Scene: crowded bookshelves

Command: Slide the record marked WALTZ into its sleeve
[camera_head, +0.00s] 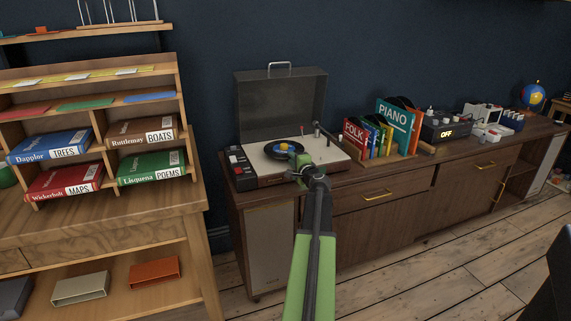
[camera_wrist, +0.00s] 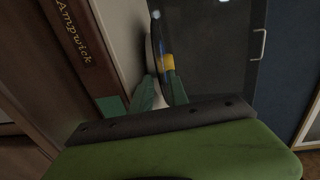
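A black record (camera_head: 272,153) with a blue and yellow centre lies on the record player (camera_head: 325,152), under its raised lid. Its marking is too small to read, so I cannot tell if it is WALTZ. My gripper (camera_head: 300,163) is at the record's near right side. In the wrist view, my gripper's green fingertips (camera_wrist: 160,84) are apart at the edge of the record (camera_wrist: 163,40), which shows nearly edge-on. I see no clear grip on it. Upright sleeves stand in a rack to the right, with FOLK (camera_head: 354,134) and PIANO (camera_head: 393,124) readable; no WALTZ sleeve is readable.
The raised lid (camera_head: 275,105) stands behind the record, and a tonearm (camera_head: 318,132) is to its right. A device reading OFF (camera_head: 446,133) stands right of the rack on the long cabinet (camera_head: 380,217). Wooden shelves with books (camera_head: 150,167) are at left.

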